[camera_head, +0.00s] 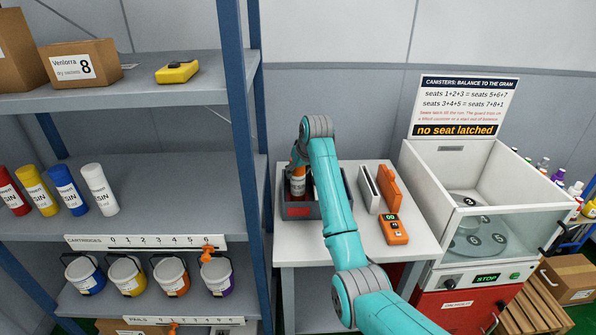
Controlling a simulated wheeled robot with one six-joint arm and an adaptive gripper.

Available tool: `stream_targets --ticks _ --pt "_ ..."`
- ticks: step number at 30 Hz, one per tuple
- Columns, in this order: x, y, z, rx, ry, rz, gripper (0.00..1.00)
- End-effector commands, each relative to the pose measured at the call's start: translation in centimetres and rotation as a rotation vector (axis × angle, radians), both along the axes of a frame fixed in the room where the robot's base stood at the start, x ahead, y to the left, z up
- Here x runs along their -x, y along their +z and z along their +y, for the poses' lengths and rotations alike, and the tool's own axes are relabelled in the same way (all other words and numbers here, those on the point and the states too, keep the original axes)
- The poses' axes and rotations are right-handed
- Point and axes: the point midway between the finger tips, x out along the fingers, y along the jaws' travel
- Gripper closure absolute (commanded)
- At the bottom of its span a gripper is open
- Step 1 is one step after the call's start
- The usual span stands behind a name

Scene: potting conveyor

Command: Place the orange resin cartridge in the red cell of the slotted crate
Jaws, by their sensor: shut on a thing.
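The orange resin cartridge (298,184), with a white label, stands roughly upright at the left part of the slotted crate (300,211). My gripper (297,164) is shut on it from above.
The white table (293,249) also holds an upright grey-white plate (368,189), an orange slab (389,187) and an orange handheld meter (393,230). A blue-post shelf with red, yellow, blue and white cartridges stands left. A white guarded machine (425,190) stands right.

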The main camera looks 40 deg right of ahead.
Motion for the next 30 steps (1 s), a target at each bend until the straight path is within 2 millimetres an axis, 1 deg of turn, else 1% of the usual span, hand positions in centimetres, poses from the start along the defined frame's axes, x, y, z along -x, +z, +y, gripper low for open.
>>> stream_targets --ticks 6,7,8,9,10,18,22,26,30 --pt "0.0 -0.2 0.0 0.000 0.000 -0.001 0.98" --pt "0.0 -0.3 0.0 0.000 0.000 0.000 0.43" --pt "0.0 -0.3 0.0 0.000 0.000 0.000 0.36" --pt "0.0 -0.3 0.0 0.000 0.000 0.000 0.26" --pt "0.0 -0.3 0.0 0.000 0.000 0.000 0.23" --pt "0.0 -0.2 0.0 0.000 0.000 0.000 0.23" --pt "0.1 0.3 0.0 0.000 0.000 0.000 0.23" --pt "0.9 1.8 0.2 0.000 0.000 -0.002 0.23" --pt "2.3 4.2 0.4 0.001 0.001 -0.003 0.23"
